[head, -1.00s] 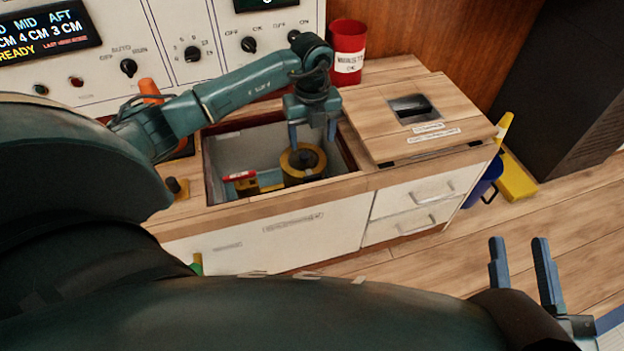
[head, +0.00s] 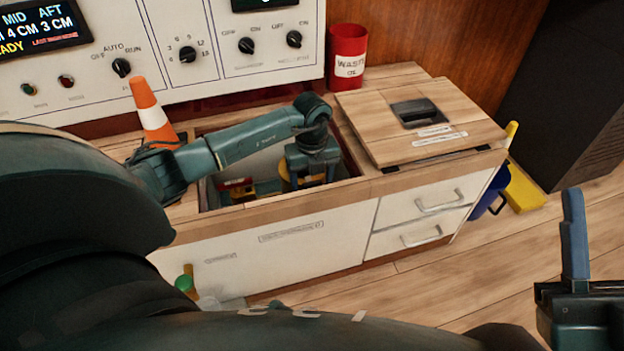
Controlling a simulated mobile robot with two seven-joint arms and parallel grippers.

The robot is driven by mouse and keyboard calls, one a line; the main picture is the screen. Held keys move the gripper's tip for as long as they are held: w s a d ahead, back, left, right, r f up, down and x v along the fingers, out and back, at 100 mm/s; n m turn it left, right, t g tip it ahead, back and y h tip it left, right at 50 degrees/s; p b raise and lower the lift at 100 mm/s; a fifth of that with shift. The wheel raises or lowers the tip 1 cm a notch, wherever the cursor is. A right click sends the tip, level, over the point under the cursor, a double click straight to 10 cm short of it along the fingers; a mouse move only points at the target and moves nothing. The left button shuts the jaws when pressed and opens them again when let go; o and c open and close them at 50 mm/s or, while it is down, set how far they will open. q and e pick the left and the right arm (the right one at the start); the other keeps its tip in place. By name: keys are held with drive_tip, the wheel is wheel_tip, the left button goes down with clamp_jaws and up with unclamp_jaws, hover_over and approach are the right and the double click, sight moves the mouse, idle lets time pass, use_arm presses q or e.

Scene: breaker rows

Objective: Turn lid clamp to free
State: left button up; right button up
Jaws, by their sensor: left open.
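My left gripper (head: 312,178) reaches down into the open well (head: 240,163) in the wooden counter. It is open, with its fingers apart around or just above a yellow round part (head: 285,184) that it mostly hides. I cannot tell whether the fingers touch it. A wooden lid (head: 385,133) with a dark recessed handle (head: 416,112) lies flat on the counter, right of the well. I cannot pick out a lid clamp for certain. My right gripper (head: 573,200) is at the lower right, over the floor, far from the well. Only one finger shows clearly.
A red and yellow item (head: 236,187) sits in the well. An orange cone (head: 153,113) stands left of it, and a red waste bin (head: 347,57) behind. A knob panel (head: 190,30) backs the counter. Drawers (head: 425,205) and a blue bucket (head: 487,197) are at the right.

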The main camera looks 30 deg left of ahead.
use_arm(q)
drive_tip(key=shift+c, duration=0.3)
drive_tip(key=c, duration=0.9)
